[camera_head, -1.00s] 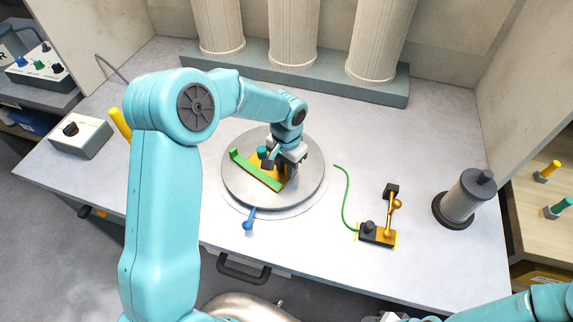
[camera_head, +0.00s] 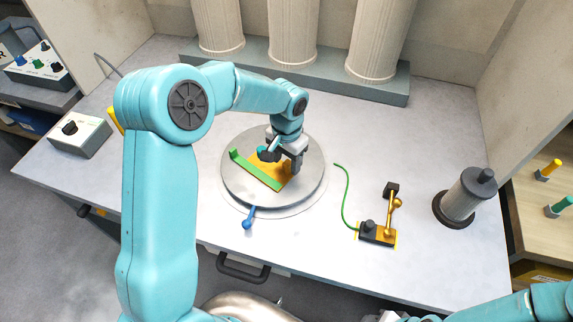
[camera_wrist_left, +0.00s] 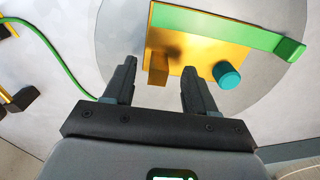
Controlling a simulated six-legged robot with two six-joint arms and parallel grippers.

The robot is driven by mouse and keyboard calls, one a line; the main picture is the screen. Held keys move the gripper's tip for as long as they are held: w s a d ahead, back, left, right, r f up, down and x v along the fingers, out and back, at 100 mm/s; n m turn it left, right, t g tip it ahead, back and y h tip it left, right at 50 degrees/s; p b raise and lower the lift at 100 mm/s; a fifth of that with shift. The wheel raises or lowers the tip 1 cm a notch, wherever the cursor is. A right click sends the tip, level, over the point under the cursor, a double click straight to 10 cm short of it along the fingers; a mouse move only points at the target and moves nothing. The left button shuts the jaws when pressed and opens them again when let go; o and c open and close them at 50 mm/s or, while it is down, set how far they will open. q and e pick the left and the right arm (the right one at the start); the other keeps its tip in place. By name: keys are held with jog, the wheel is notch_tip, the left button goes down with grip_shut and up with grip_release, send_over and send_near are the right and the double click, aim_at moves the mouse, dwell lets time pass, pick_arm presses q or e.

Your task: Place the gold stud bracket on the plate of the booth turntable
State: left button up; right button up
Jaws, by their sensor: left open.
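The gold bracket (camera_head: 265,180) lies flat on the round grey plate of the turntable (camera_head: 308,190). It has a green strip along one edge. In the left wrist view, the bracket (camera_wrist_left: 200,52) carries a teal round stud (camera_wrist_left: 227,74) and a small gold block (camera_wrist_left: 158,68). My left gripper (camera_head: 281,162) is over the bracket, fingers apart. In the wrist view, the open fingers (camera_wrist_left: 160,75) point at the block, with nothing clamped between them; exact clearance is unclear. My right arm (camera_head: 515,307) shows at the lower right; its gripper's jaws cannot be made out.
A blue-knobbed lever (camera_head: 249,217) projects from the turntable's front. A gold-and-black fixture (camera_head: 377,235) with a green cable stands to the right, near a grey cylinder (camera_head: 466,197). A switch box (camera_head: 80,137) is at left. Columns stand behind.

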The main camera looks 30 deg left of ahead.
pick_arm(q)
notch_tip(320, 180, up, 10)
jog(key=shift+s, duration=0.15)
jog(key=shift+f, duration=0.2)
jog(key=shift+d, duration=0.1)
